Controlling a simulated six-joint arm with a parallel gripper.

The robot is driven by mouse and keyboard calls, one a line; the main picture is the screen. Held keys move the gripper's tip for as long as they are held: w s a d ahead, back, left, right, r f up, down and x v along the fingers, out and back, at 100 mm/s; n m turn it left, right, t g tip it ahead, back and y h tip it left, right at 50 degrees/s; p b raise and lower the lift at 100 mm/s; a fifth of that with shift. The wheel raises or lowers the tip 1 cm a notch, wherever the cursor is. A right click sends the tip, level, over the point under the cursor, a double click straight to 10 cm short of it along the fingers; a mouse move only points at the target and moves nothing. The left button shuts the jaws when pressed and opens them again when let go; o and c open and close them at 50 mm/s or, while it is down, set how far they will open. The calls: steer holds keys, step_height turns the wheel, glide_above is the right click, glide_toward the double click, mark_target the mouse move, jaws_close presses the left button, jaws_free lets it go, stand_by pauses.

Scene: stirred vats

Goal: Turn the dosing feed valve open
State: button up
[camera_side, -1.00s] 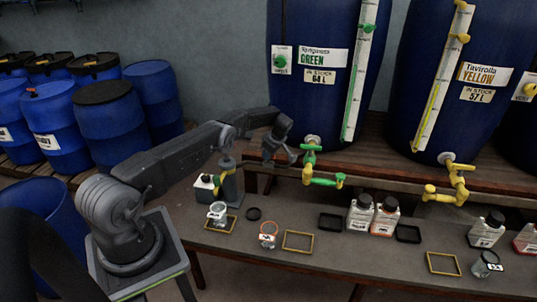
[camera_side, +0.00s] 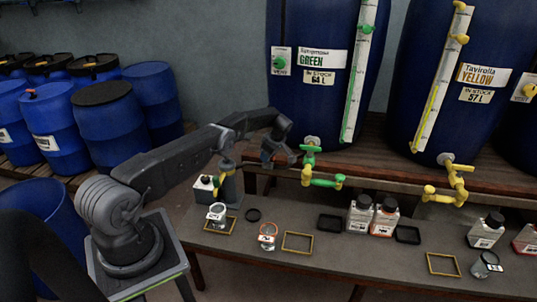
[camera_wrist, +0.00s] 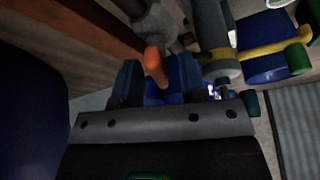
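An orange valve handle (camera_wrist: 153,64) sits on a grey fitting (camera_wrist: 155,25) in the wrist view; I take it for the dosing feed valve. My gripper (camera_wrist: 158,80) has its blue-tipped fingers on either side of this handle, with a gap still seen between them. The handle's lower end lies between the fingers; I cannot tell whether it touches either one. In the side view my gripper (camera_side: 281,158) is beside the bench edge, left of the green drum's tap, with a small orange spot at it. The valve body is mostly hidden there by the gripper.
The green tap (camera_side: 322,181) stands close to the right of my gripper. A grey dosing unit (camera_side: 229,184) stands to its left. Below on the bench are a glass jar (camera_side: 217,214), an orange-rimmed jar (camera_side: 267,238) and several bottles. The yellow tap (camera_side: 455,185) is farther right.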

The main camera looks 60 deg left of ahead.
steer(key=v, duration=1.3)
steer(key=shift+d+r, duration=0.2)
steer(key=shift+r, duration=0.15)
